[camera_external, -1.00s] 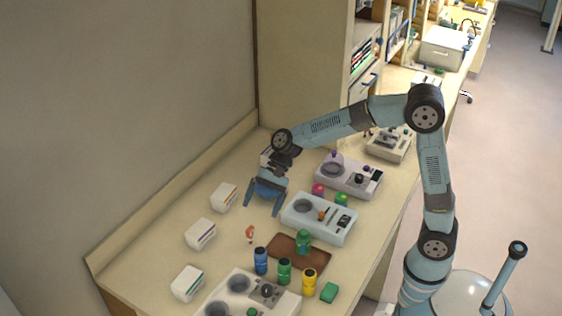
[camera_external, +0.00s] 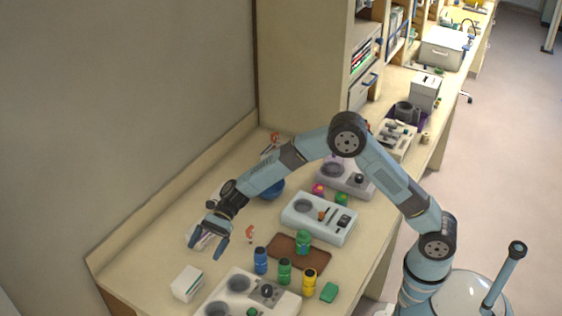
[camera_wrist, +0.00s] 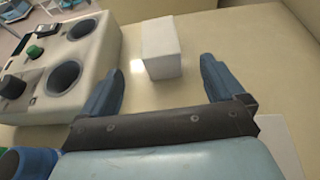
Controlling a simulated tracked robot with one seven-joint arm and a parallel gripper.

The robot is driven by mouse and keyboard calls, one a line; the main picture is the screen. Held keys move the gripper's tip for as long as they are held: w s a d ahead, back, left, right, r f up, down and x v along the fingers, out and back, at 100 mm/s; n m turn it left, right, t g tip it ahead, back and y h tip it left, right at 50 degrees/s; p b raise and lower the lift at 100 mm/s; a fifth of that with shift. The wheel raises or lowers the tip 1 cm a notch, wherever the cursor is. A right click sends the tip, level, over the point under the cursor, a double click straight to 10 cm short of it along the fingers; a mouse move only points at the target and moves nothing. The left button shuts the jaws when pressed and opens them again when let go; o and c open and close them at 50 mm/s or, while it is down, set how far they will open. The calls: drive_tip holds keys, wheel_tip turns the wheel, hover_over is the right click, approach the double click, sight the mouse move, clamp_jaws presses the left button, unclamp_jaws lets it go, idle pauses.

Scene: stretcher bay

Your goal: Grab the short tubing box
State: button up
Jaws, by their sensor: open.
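Several small white boxes stand on the bench. In the external view a front white box (camera_external: 187,283) stands clear at the lower left, with a thin coloured stripe on its side. A middle white box (camera_external: 196,238) is partly hidden behind my gripper (camera_external: 209,246). Labels are too small to read, so I cannot tell which one is the short tubing box. My gripper is open and empty, pointing down over the middle box's area. In the wrist view a white box (camera_wrist: 161,47) shows ahead, between and beyond the fingertips of my gripper (camera_wrist: 157,68), apart from them.
A grey-white device with round wells (camera_external: 248,296) stands right of the front box; it also shows in the wrist view (camera_wrist: 92,62). Blue (camera_external: 261,261), green (camera_external: 284,271) and yellow (camera_external: 309,281) jars stand near a brown tray (camera_external: 317,262). A blue bowl (camera_external: 271,189) sits behind.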

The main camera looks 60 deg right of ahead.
sight(194, 269)
drive_tip(key=x, duration=1.2)
drive_tip(key=shift+a+f, duration=0.15)
drive_tip(key=shift+a, duration=0.25)
drive_tip(key=c, duration=1.1)
